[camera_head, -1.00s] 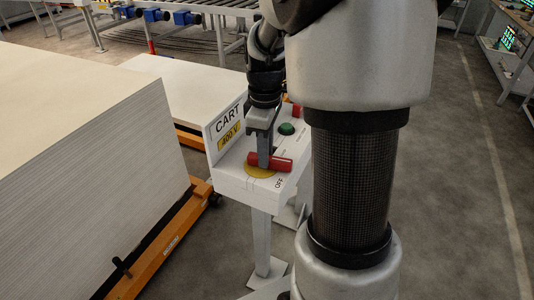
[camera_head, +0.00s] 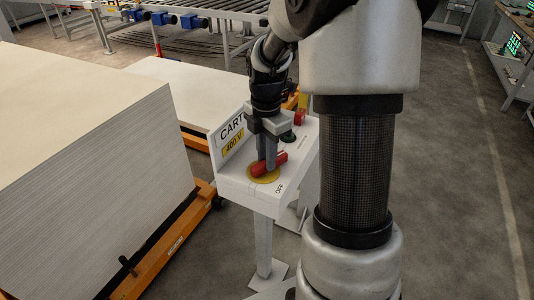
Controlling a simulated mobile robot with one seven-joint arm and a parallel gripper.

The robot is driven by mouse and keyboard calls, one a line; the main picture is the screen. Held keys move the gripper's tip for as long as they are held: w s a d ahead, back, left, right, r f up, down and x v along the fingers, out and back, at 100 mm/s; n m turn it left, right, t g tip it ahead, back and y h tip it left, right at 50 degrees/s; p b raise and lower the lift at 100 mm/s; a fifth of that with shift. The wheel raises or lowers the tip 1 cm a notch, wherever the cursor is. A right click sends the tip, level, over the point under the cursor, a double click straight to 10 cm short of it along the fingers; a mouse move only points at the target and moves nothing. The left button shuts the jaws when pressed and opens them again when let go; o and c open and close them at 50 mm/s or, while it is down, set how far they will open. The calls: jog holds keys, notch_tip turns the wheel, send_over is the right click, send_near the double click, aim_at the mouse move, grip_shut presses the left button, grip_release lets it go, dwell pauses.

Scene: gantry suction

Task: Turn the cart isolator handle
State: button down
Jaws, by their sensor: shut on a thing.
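The cart isolator handle is a red bar (camera_head: 276,164) on a yellow round plate (camera_head: 262,176), on top of a white control box (camera_head: 240,188). The box stands on a grey post and has a panel reading "CART" and "400 V". The handle lies diagonally, its right end pointing up and away. "OFF" is printed near the box's front right corner. My gripper (camera_head: 267,166) points down and is shut on the red handle. The fingers hide part of the handle.
A green button (camera_head: 288,136) and a red button (camera_head: 300,117) sit behind the handle on the box. A tall stack of pale sheets (camera_head: 110,170) on an orange cart stands close at left. A lower stack (camera_head: 190,92) is behind. Open floor lies at right.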

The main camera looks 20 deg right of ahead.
jog(key=n+p, duration=0.1)
jog(key=n, duration=0.2)
jog(key=n+p, duration=0.1)
jog(key=n, duration=0.1)
jog(key=shift+w+r+p, duration=0.1)
jog(key=shift+w+p, duration=0.15)
jog(key=shift+p, duration=0.1)
jog(key=shift+a, duration=0.1)
dwell(0.3)
jog(key=c, duration=1.6)
grip_release()
jog(key=shift+o, duration=0.2)
notch_tip(320, 180, up, 17)
jog(key=p, duration=0.1)
jog(key=shift+r, duration=0.2)
